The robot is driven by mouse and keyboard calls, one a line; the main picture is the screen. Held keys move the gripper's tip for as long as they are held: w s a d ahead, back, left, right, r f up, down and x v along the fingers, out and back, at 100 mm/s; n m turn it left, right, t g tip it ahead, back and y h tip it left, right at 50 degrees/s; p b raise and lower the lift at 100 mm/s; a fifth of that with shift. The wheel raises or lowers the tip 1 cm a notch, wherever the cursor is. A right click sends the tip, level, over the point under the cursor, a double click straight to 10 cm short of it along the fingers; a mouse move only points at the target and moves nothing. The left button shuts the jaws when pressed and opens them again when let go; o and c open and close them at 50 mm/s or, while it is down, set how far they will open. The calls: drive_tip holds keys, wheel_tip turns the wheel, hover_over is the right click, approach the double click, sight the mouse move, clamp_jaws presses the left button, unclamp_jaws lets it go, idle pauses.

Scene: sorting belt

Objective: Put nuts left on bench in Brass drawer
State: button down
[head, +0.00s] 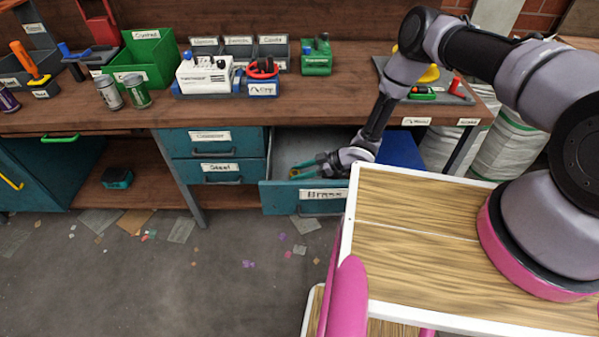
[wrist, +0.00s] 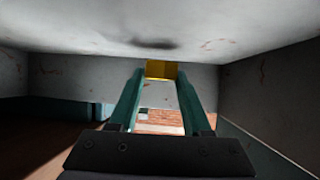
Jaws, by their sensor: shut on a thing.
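The Brass drawer (head: 325,194) is pulled open below the bench, with its label on the front. My gripper (head: 305,170) reaches down into it, with its teal fingers inside the drawer walls. In the wrist view my gripper (wrist: 161,75) is shut on a small yellow-gold nut (wrist: 161,69) at the fingertips. The pale drawer floor (wrist: 240,45) lies close beside the nut; I cannot tell whether they touch. The nut is too small to make out in the head view. I cannot make out any loose nuts on the bench top (head: 340,95).
The Copper (head: 212,142) and Steel (head: 220,173) drawers are shut, left of the open one. A white machine (head: 205,75), a green bin (head: 145,58) and a grey tray (head: 450,95) stand on the bench. Scraps litter the floor (head: 180,270).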

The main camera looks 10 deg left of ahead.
drive_tip(key=shift+f, duration=0.25)
drive_tip(key=shift+f, duration=0.35)
drive_tip(key=shift+c, duration=1.7)
unclamp_jaws()
drive_tip(key=shift+r, duration=0.15)
drive_tip(key=v, duration=0.8)
drive_tip(key=shift+a+r, duration=0.15)
drive_tip(key=shift+r, duration=0.15)
drive_tip(key=shift+w+r, duration=0.1)
